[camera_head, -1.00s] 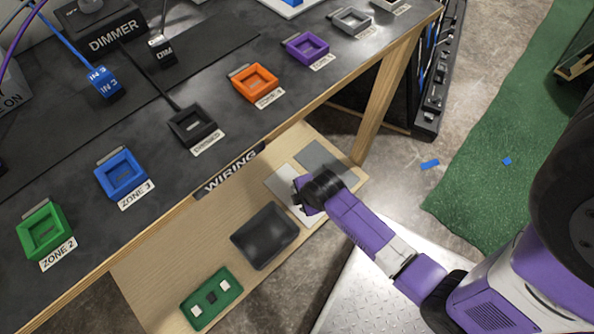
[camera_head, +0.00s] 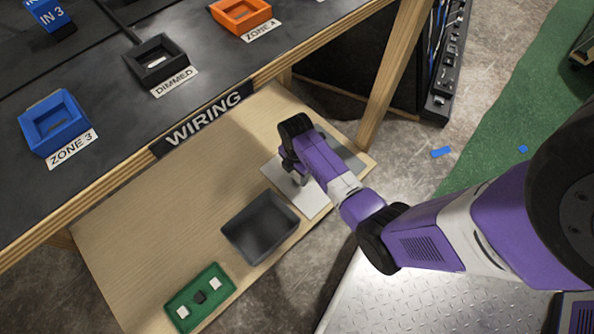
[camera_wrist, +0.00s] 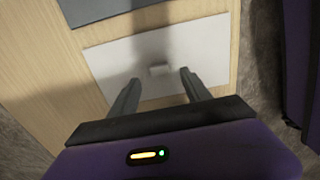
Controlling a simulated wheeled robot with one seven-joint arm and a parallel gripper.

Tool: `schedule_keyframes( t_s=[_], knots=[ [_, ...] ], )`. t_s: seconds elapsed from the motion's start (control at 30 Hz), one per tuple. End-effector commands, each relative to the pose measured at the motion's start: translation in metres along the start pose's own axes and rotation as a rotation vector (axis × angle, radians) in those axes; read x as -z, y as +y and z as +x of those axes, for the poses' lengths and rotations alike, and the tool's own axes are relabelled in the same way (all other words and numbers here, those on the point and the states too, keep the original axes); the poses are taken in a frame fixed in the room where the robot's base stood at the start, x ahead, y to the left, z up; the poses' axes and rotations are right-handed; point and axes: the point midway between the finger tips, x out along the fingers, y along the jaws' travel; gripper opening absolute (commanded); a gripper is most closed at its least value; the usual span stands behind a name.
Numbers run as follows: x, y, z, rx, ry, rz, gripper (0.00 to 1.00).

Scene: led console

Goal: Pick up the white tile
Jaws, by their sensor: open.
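A small white tile (camera_wrist: 159,69) lies on a white plate (camera_wrist: 208,40) on the low wooden shelf, as seen in the wrist view. My gripper (camera_wrist: 160,78) is open, with its fingertips to either side of the tile's near edge and apart from it. Whether the fingers are level with the tile I cannot tell. In the head view my gripper (camera_head: 298,178) is over the white plate (camera_head: 314,206), and the arm hides part of it. Two more small white tiles (camera_head: 183,312) (camera_head: 215,284) sit in a green tray (camera_head: 203,303), with a black piece between them.
A black bin (camera_head: 262,228) stands on the wooden shelf (camera_head: 150,225) between the white plate and the green tray. A grey plate (camera_head: 345,155) lies beyond the white one. The dark table edge with the WIRING label (camera_head: 205,118) overhangs the shelf's back side.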

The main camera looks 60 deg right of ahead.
Motion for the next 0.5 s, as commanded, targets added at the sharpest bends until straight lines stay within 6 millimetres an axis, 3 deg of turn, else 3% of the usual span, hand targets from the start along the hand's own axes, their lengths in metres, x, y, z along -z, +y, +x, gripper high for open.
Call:
schedule_keyframes(
  t_s=[0.03,0.23,0.5],
  knots=[
    [-0.001,0.0,0.011,0.0,0.0,0.001,0.56],
    [-0.003,0.0,0.037,0.001,0.0,-0.001,0.56],
    [-0.003,0.0,0.04,-0.001,0.0,0.0,0.56]
  ],
)
